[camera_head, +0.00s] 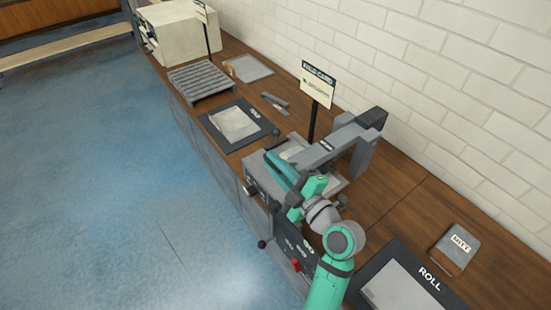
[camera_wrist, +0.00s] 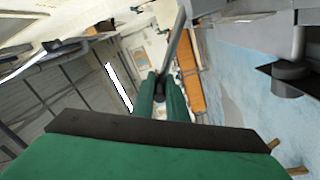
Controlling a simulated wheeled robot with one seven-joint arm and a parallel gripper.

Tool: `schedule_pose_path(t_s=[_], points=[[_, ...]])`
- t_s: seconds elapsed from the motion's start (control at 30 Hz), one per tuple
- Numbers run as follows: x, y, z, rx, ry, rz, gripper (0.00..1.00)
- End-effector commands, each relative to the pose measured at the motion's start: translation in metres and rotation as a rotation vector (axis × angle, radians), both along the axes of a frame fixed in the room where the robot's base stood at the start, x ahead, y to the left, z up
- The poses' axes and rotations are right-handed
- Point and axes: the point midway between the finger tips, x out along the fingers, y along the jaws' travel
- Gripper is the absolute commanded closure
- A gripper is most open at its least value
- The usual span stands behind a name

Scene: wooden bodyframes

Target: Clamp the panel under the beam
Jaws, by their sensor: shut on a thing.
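The grey beam (camera_head: 335,146) reaches out from an upright grey block over a grey bench fixture (camera_head: 262,172) on the counter. A pale flat piece (camera_head: 291,150) shows on the fixture beside the beam; it may be the panel, and the beam and my arm hide part of that area. My gripper (camera_head: 288,172) is at the front end of the beam, over the fixture. In the wrist view its green fingers (camera_wrist: 161,98) are closed on a thin grey bar (camera_wrist: 174,45). I cannot tell whether this bar belongs to the beam.
A dark mat (camera_head: 213,130) with a pale sheet (camera_head: 234,123) and a slatted rack (camera_head: 202,82) lie farther along the counter. A sign (camera_head: 317,86) stands behind the fixture. A ROLL mat (camera_head: 449,294) and a grey MITT block (camera_head: 455,247) lie at right. Blue floor is clear at left.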

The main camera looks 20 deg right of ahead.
Motion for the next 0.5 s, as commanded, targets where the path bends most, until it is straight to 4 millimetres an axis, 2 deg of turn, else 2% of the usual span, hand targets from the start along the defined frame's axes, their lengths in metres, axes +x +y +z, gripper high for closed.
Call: schedule_pose_path(t_s=[0.03,0.37,0.4,0.43,0.5], points=[[-0.0007,-0.0010,-0.0116,0.006,0.023,0.000,1.00],[-0.0003,0.0003,-0.0159,0.008,0.032,0.002,1.00],[-0.0003,0.0005,-0.0160,0.008,0.032,0.003,0.80],[-0.0002,0.0005,-0.0161,0.009,0.032,0.004,0.73],[-0.0002,0.0007,-0.0152,0.008,0.031,0.004,0.70]])
